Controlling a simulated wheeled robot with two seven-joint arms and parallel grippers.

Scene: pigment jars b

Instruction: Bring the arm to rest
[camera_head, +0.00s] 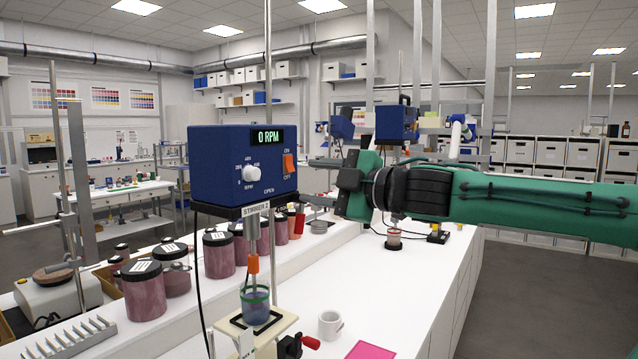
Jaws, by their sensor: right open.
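My right arm comes in from the right, green with a black wrist. Its right gripper (318,181) points left, open and with nothing seen between its fingers. The fingertips are close to the right side of the blue stirrer head (225,172) in the picture, and I cannot tell whether they touch it. The stirrer display reads 0 RPM; it has a white knob (251,173) and an orange switch (289,163). Below it, a jar of blue liquid (256,307) with a green band stands on a small platform. My left gripper is not in view.
Several dark-lidded pigment jars (219,256) line the bench at left. A small jar (393,239) stands farther back below my wrist. The white bench top (400,290) is mostly clear there.

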